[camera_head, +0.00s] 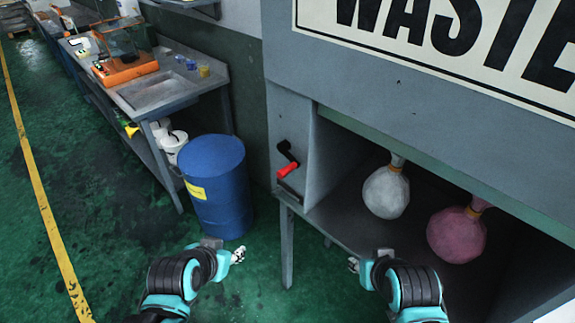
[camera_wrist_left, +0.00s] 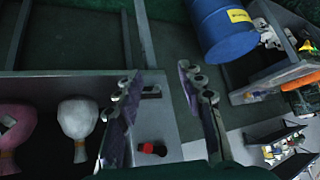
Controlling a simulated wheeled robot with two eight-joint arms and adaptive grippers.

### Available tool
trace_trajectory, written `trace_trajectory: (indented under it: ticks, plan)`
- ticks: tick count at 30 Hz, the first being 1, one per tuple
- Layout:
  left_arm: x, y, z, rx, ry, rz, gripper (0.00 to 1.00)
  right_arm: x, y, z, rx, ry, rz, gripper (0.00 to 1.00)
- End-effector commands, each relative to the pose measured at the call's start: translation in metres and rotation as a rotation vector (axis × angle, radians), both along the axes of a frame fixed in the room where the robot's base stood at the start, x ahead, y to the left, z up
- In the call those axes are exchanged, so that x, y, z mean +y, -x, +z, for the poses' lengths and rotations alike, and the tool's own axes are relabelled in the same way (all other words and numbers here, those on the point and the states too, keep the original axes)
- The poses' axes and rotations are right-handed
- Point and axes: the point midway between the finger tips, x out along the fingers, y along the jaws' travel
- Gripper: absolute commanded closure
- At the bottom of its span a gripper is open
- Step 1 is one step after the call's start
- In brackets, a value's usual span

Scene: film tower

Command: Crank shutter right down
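The crank (camera_head: 283,153) has a black arm and a red handle (camera_head: 288,169). It sits on the grey front post left of the waste cabinet's opening. The shutter (camera_head: 450,178) shows as a grey-green strip under the cabinet's top panel, with the opening below it uncovered. My left gripper (camera_head: 238,254) is below and left of the crank, apart from it. In the left wrist view its fingers (camera_wrist_left: 165,105) are spread with nothing between them, and the red handle (camera_wrist_left: 164,152) shows near the lower middle. My right gripper (camera_head: 353,264) is low in front of the cabinet; its fingers are too small to read.
Inside the cabinet stand a whitish tied bag (camera_head: 386,194) and a pink tied bag (camera_head: 455,235). A "WASTE" sign (camera_head: 450,45) is above. A blue drum (camera_head: 215,185) stands left of the cabinet, beside a workbench (camera_head: 160,92). Green floor is clear at left.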

Motion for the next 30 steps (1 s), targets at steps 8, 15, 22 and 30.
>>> trace_trajectory:
  ticks: [8,15,22,30]
  plan:
    - [-0.077,-0.084,0.057,-0.424,-0.211,-0.521,0.61,0.0,0.0,0.042,0.0,0.0,0.0,0.64]
    - [-0.102,-0.119,0.088,-0.731,-0.474,-0.696,0.61,0.0,0.0,0.063,0.0,0.0,0.0,0.64]
    - [-0.107,-0.129,0.093,-0.817,-0.586,-0.726,0.61,0.0,0.0,0.066,0.0,0.0,0.0,0.64]
    - [-0.123,-0.164,0.082,-0.819,-0.59,-0.729,0.61,0.0,0.0,0.055,0.0,0.0,0.0,0.64]
